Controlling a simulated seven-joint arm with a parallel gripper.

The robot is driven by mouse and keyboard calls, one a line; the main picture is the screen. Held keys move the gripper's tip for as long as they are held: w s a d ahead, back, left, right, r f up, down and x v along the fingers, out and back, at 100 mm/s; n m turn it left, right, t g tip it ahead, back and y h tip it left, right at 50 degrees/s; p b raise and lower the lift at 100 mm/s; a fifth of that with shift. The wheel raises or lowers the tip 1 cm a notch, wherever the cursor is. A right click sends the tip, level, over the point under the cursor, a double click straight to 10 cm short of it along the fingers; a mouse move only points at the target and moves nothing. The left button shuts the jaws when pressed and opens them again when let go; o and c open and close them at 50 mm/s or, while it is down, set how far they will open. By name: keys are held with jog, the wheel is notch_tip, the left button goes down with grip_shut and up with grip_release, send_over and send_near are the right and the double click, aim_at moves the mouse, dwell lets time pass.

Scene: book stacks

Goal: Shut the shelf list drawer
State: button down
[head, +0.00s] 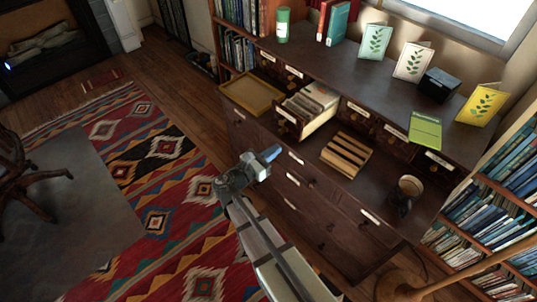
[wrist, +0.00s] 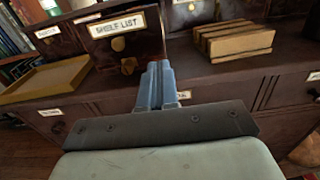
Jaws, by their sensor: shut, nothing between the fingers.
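The shelf list drawer (head: 301,112) is pulled out of the dark wooden cabinet, with cards or files showing inside it. In the wrist view its front (wrist: 124,42) carries a label reading "SHELF LIST" and a round brass knob below the label. My gripper (head: 270,154) is shut and empty, in front of the cabinet and below the open drawer. In the wrist view the blue fingers (wrist: 156,84) are together, just right of and below the drawer front. I cannot tell from these views whether they touch it.
A shallow yellow tray (head: 251,94) lies left of the drawer, and a slatted wooden block (head: 347,153) lies right of it on the ledge. A mug (head: 407,191) stands farther right. Books, cards and a green can (head: 283,25) stand on the cabinet top. Open floor with a patterned rug (head: 130,190) lies left.

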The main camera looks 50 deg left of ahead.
aim_at(299, 132)
jog(key=w, duration=0.9)
jog(key=shift+w, duration=0.3)
jog(key=w, duration=1.7)
jog(key=shift+w, duration=0.4)
jog(key=s, duration=1.3)
jog(key=shift+s, duration=0.35)
jog(key=a, duration=0.6)
jog(key=a+f, duration=0.1)
jog(key=a, duration=0.2)
jog(key=shift+a+f, duration=0.1)
jog(key=shift+a, duration=0.1)
jog(key=shift+w+a, duration=0.1)
jog(key=shift+a, duration=0.05)
jog(key=w, duration=1.3)
jog(key=shift+w, duration=0.2)
